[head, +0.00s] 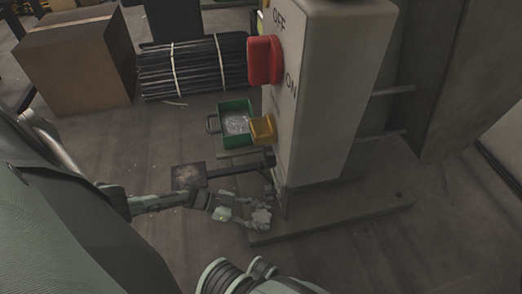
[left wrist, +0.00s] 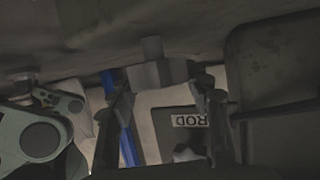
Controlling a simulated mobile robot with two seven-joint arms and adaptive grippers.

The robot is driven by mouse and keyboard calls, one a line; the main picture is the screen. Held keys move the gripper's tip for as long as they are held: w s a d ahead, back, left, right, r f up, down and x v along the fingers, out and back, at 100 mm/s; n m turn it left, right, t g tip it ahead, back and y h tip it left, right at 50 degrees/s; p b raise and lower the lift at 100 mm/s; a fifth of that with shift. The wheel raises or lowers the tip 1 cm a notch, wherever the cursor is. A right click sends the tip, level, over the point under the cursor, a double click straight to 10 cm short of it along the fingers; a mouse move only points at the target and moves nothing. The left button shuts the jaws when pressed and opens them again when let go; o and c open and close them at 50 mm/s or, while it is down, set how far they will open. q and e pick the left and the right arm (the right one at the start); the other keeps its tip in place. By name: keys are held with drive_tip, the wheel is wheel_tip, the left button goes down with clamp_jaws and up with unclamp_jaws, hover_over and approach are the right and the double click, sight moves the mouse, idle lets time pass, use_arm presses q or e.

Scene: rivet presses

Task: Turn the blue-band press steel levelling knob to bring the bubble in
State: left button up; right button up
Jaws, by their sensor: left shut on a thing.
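The press (head: 330,90) is a pale upright housing marked ON and OFF, standing on a flat grey base plate (head: 345,212). A small light-grey steel knob (head: 262,216) sits low at the near edge of this plate. My left gripper (head: 250,212) is at the knob and shut on it. The left wrist view shows the knob (left wrist: 153,72) as a grey form between the two dark fingers. A blue strip (left wrist: 127,135) shows beside the left finger there. I cannot make out a bubble level. My right gripper is out of view.
A red switch handle (head: 264,60) and a yellow block (head: 263,129) stick out of the press. A green bin (head: 237,138), a dark pedal (head: 188,176), bundled rods (head: 192,68) and a cardboard box (head: 72,65) lie beyond.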

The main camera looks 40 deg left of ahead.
use_arm(q)
drive_tip(key=shift+w+m+g+h, duration=0.1)
drive_tip(key=shift+m+g+h, duration=0.2)
drive_tip(key=shift+m+g, duration=0.25)
drive_tip(key=o, duration=1.2)
drive_tip(key=shift+g, duration=0.25)
drive_tip(key=shift+t, duration=0.4)
